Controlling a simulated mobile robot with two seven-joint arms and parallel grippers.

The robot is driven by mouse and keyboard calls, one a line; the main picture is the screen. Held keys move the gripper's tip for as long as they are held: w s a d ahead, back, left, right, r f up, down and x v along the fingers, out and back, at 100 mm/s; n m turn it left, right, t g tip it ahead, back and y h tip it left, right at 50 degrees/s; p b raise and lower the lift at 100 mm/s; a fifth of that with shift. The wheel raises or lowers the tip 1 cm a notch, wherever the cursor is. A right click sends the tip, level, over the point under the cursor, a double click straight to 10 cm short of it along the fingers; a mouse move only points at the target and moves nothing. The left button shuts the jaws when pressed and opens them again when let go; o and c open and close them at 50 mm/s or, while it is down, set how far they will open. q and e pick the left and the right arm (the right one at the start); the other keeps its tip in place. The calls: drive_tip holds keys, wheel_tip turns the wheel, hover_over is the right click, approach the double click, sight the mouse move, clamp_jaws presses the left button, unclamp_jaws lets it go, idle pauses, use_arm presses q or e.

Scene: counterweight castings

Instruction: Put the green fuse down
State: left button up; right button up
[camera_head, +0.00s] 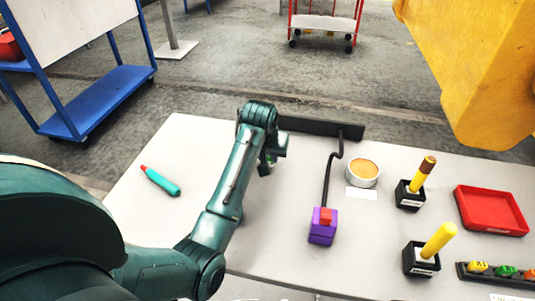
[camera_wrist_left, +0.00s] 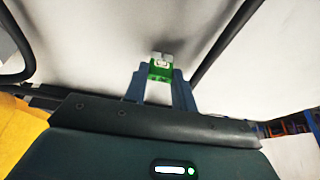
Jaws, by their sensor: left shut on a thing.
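My left gripper (camera_head: 266,168) hangs over the white table, left of the purple block. In the left wrist view its two blue-grey fingers (camera_wrist_left: 161,78) are shut on the green fuse (camera_wrist_left: 159,70), which shows a pale metal top. In the head view the arm and gripper mostly hide the held fuse. I cannot tell how far it is above the table (camera_head: 290,258). A black fuse rack (camera_head: 467,272) at the front right holds yellow, green and orange fuses. My right gripper is not in view.
A purple block (camera_head: 322,232) with a red top and dark cable stands mid-table. Right of it are a round orange-topped dish (camera_head: 362,172), two black holders with yellow handles (camera_head: 437,240) and a red tray (camera_head: 490,211). A teal marker (camera_head: 161,182) lies left, with clear table around it.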

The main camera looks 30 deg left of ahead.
use_arm(q)
drive_tip(key=o, duration=0.9)
drive_tip(key=shift+f, duration=0.1)
drive_tip(key=shift+o, duration=0.2)
drive_tip(key=v, duration=1.2)
